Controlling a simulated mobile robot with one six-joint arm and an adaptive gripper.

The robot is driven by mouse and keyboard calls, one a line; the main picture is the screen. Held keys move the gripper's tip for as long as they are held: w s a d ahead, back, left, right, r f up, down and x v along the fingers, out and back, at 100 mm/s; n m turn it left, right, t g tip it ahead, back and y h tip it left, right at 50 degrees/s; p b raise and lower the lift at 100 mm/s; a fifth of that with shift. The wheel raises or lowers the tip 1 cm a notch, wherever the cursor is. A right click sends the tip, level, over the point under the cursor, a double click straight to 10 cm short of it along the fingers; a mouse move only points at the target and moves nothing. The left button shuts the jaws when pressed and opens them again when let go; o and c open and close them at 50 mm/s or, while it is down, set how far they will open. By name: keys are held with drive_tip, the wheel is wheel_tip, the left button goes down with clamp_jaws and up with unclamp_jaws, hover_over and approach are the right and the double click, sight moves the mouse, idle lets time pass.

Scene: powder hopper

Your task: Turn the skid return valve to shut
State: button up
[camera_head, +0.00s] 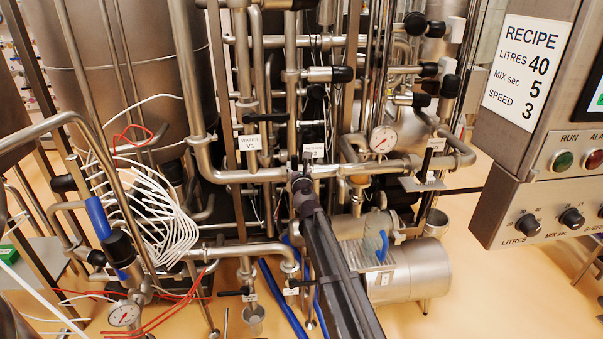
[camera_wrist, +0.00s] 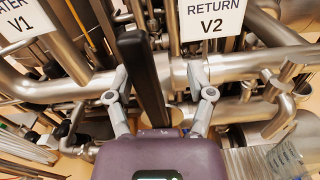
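The skid return valve carries a white tag reading RETURN V2 (camera_wrist: 212,18), which also shows in the head view (camera_head: 313,150). Its black lever handle (camera_wrist: 140,75) stands between the two fingers of my gripper (camera_wrist: 158,72) in the wrist view, nearer the left finger. The fingers are spread, with a clear gap on the right side of the handle; I cannot tell whether the left finger touches it. In the head view my gripper (camera_head: 303,184) is just below the tag, and my arm hides most of the valve and handle.
A steel pipe (camera_wrist: 245,67) runs sideways behind the fingers. The WATER V1 tag (camera_head: 250,143) and its black lever (camera_head: 266,117) are to the left. A pressure gauge (camera_head: 382,139) and another black lever (camera_head: 426,164) are to the right. A control cabinet (camera_head: 530,150) stands far right.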

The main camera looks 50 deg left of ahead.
idle(0.3)
drive_tip(key=shift+s+d, duration=0.1)
drive_tip(key=shift+s, duration=0.05)
drive_tip(key=v, duration=1.1)
drive_tip(key=shift+d, duration=0.3)
drive_tip(key=shift+s, duration=0.15)
idle(0.3)
